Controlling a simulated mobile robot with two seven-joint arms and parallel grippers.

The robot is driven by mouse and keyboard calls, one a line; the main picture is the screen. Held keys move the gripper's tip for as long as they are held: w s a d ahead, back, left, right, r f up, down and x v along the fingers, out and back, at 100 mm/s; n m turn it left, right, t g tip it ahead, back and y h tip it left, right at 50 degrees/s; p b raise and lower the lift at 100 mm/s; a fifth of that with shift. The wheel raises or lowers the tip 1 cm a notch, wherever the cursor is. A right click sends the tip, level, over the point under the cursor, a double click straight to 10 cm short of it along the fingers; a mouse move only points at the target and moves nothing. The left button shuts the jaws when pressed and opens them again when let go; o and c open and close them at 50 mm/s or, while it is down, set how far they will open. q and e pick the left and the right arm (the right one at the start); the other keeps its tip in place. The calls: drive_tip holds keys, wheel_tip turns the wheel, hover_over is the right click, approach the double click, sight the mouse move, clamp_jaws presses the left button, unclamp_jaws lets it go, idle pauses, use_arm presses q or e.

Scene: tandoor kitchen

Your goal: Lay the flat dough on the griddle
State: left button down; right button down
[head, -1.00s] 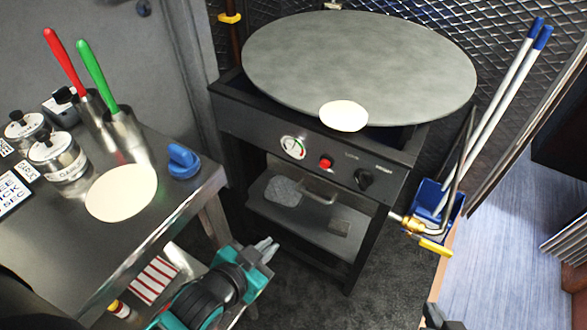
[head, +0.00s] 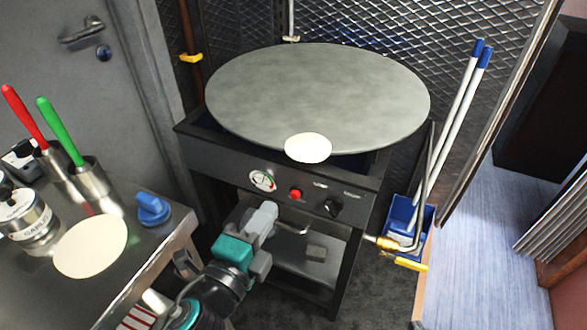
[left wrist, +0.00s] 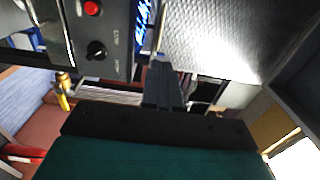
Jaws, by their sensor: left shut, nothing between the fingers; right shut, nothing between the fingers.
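A pale round flat dough (head: 308,147) lies at the front edge of the large round grey griddle (head: 318,92), with part of it over the rim. Another pale flat dough (head: 90,246) lies on the steel counter at the left. My left gripper (head: 268,212) is shut and empty, in front of the stove and below the dough on the griddle. In the left wrist view its fingers (left wrist: 162,78) are together, near the stove's control panel. My right gripper is not in view.
The stove front has a red button (head: 295,194) and a black knob (head: 331,208). The steel counter (head: 172,237) holds a blue-handled item (head: 153,208), tins and cups. A blue bin (head: 404,222) with poles stands right of the stove.

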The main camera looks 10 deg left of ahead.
use_arm(q)
drive_tip(key=p, duration=0.2)
approach(301, 161)
drive_tip(key=w, duration=0.5)
drive_tip(key=shift+d+f, duration=0.15)
drive_tip(key=shift+d, duration=0.25)
drive_tip(key=shift+w+d+f, duration=0.1)
drive_tip(key=shift+w+d, duration=0.1)
drive_tip(key=shift+w, duration=0.6)
drive_tip(key=shift+w+d, duration=0.15)
drive_tip(key=shift+w, duration=0.65)
drive_tip(key=shift+w+d, duration=0.15)
drive_tip(key=shift+w, duration=0.6)
drive_tip(key=shift+s+a, duration=0.1)
